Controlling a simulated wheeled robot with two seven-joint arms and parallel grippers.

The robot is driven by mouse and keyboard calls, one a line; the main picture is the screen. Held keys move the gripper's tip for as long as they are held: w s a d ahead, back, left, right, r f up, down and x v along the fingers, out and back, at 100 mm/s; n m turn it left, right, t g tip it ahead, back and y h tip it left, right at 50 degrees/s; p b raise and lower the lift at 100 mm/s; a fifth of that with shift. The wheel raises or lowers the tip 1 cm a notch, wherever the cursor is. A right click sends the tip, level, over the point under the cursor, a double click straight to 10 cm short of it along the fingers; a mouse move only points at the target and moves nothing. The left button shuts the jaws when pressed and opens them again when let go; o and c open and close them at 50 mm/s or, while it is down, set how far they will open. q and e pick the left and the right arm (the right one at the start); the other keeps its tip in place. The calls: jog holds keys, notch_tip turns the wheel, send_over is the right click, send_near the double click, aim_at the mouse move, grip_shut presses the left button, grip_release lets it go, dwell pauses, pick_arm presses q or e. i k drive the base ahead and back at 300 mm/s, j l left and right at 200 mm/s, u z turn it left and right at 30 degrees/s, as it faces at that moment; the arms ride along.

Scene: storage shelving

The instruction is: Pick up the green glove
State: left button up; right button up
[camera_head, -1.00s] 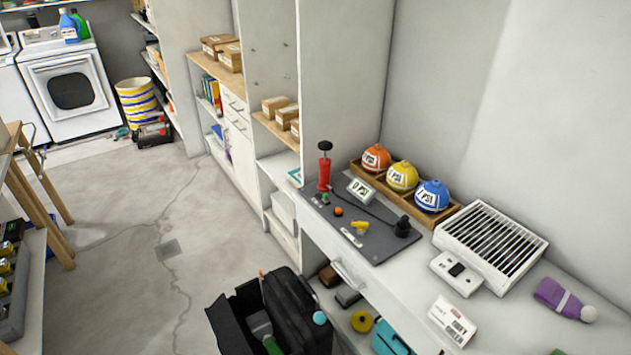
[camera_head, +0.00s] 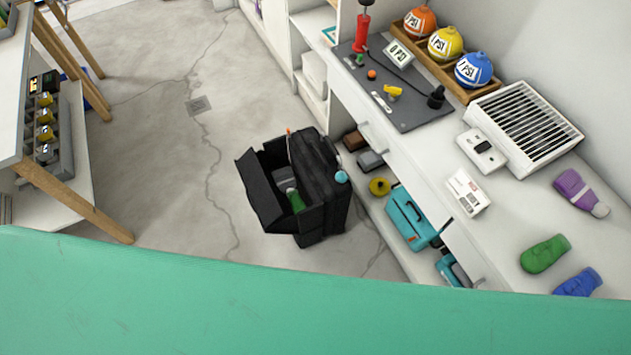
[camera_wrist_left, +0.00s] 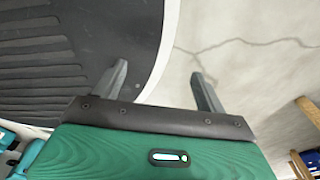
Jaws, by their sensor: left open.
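The green glove (camera_head: 545,254) lies on the white counter at the lower right of the head view. A blue glove (camera_head: 578,283) lies just in front of it, and a purple glove (camera_head: 580,191) with a pale end lies farther back. My left gripper (camera_wrist_left: 158,80) shows in the left wrist view with its two fingers apart and nothing between them. It is over a dark ribbed surface and the concrete floor, and the glove is not in that view. My right gripper is in neither view.
A black open bag (camera_head: 318,195) stands on the floor beside the counter. A white vented box (camera_head: 525,125), a white card (camera_head: 467,192) and a grey mat (camera_head: 400,110) are on the white counter (camera_head: 500,235). Teal cases (camera_head: 408,220) sit on the shelf below. A wooden-legged table stands at left.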

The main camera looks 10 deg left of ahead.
aim_at(538, 259)
jog(key=i+j+z, duration=0.15)
jog(key=i+z, duration=0.15)
jog(key=i+j+z, duration=0.2)
jog(key=z, duration=0.15)
jog(key=i+z, duration=0.1)
jog(key=z, duration=1.55)
jog(key=k+j+z, duration=0.1)
jog(key=k+z, duration=0.6)
jog(key=k+l, duration=0.05)
